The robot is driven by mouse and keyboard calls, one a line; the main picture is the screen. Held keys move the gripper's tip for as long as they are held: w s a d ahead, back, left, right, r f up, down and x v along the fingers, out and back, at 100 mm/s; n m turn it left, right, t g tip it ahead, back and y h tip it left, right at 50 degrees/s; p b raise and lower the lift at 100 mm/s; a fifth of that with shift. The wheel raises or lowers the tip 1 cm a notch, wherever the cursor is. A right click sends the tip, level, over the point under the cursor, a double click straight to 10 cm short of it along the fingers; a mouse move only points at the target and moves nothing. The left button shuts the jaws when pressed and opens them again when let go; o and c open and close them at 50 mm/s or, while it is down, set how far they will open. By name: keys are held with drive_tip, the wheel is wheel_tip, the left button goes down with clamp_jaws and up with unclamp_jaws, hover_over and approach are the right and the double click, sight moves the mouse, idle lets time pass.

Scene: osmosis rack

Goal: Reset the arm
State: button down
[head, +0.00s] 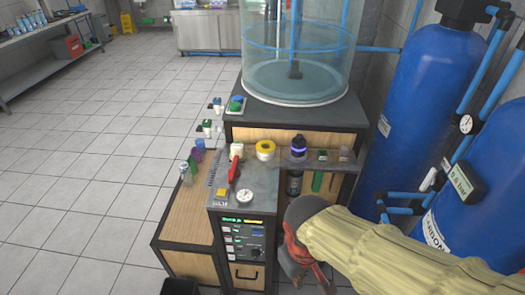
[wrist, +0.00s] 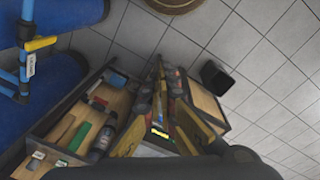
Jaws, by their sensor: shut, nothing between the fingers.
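My arm in a cream sleeve reaches in from the lower right of the head view. My red and dark gripper (head: 312,284) hangs low, just right of the control cabinet (head: 243,236) with its lit panel. It is shut and holds nothing. The gripper is apart from the items on the rack; part of it is cut off by the lower picture edge. The wrist view looks down at the rack shelf and its drawers.
A clear water tank (head: 295,60) stands on the rack. Blue cylinders (head: 425,85) with pipes and a gauge are close on the right. The shelf bears a dark bottle (head: 298,147), yellow tape (head: 265,149) and a red-handled tool (head: 234,170). Tiled floor (head: 90,150) at left is clear.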

drive_tip(key=d+r+m+t, duration=0.4)
drive_tip(key=d+r+m, duration=0.1)
drive_tip(key=d+r, duration=0.5)
wheel_tip(320, 180, up, 2)
drive_tip(key=shift+d+r+m+t, duration=0.2)
drive_tip(key=shift+m+t, duration=0.1)
drive_tip(key=shift+t, duration=0.1)
